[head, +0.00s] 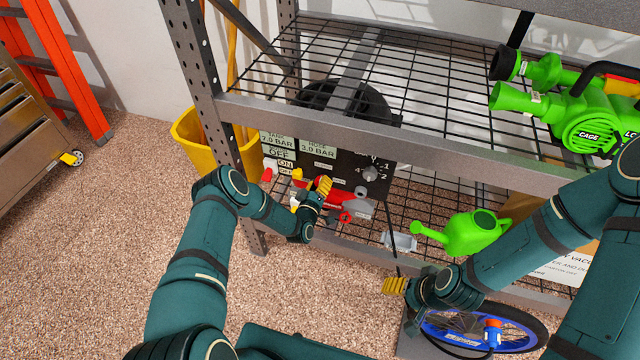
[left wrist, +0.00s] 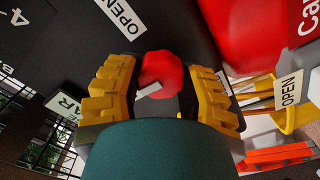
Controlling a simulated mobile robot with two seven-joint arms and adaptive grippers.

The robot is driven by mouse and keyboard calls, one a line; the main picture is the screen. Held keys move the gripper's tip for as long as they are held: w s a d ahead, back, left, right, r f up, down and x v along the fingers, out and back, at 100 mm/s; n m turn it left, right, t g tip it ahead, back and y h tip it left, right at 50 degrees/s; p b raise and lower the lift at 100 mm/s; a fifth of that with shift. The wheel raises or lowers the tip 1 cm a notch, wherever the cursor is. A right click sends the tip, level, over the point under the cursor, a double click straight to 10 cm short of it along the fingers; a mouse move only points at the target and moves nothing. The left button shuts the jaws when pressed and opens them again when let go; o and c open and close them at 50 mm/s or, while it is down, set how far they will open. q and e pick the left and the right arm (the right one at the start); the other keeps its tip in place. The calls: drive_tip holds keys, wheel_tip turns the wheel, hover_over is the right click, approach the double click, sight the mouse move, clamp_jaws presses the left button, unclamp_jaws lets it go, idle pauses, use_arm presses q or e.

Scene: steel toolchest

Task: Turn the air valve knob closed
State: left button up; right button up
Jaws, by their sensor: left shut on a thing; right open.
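A black panel (head: 345,160) on the shelf rack carries the air controls. In the left wrist view, a red faceted knob (left wrist: 160,74) with a white pointer mark sits between the yellow fingers of my left gripper (left wrist: 163,92), which is shut on it. The pointer slants toward the lower left, away from the OPEN label (left wrist: 120,14) above. In the head view my left gripper (head: 314,190) is at the panel and hides this knob. My right gripper (head: 396,286) is open and empty, low in front of the rack.
A grey selector dial (head: 370,173) and gauge labels (head: 318,148) are on the panel. A green watering can (head: 470,233) stands on the lower shelf. A blue-rimmed wheel (head: 465,328) lies near my right gripper. A yellow bucket (head: 190,130) stands left of the rack post.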

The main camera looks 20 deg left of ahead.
use_arm(q)
drive_tip(key=shift+w+a+r, duration=0.15)
drive_tip(key=shift+w+r, duration=0.05)
drive_tip(key=shift+r, duration=0.05)
idle(0.4)
drive_tip(key=o, duration=1.2)
drive_tip(key=shift+s+f, duration=0.1)
drive_tip(key=shift+s, duration=0.1)
drive_tip(key=s, duration=1.1)
drive_tip(key=shift+s+a, duration=0.15)
drive_tip(key=shift+s, duration=0.25)
